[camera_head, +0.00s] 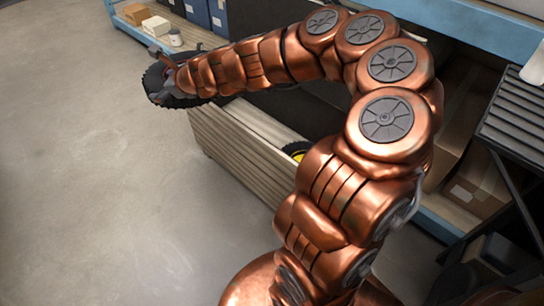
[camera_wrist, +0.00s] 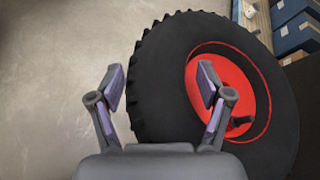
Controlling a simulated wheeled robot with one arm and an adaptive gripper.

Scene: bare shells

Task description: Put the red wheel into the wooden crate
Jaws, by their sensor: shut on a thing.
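The red wheel has a black treaded tyre and a red hub. In the head view it (camera_head: 160,88) is at the upper left, tilted, at the end of my arm. In the wrist view it (camera_wrist: 275,85) fills the right half. My gripper (camera_wrist: 160,85) is shut on its tyre wall, one finger on the outer tread side and one in the hub. In the head view my gripper (camera_head: 167,66) is small and partly merged with the wheel. The wooden crate (camera_head: 235,150) stands on the floor, right of and below the wheel in the picture. My arm hides part of it.
A yellow-hubbed wheel (camera_head: 297,150) shows inside the crate, partly hidden by my arm. A blue shelf (camera_head: 480,30) with boxes runs along the back. The grey floor at left is clear.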

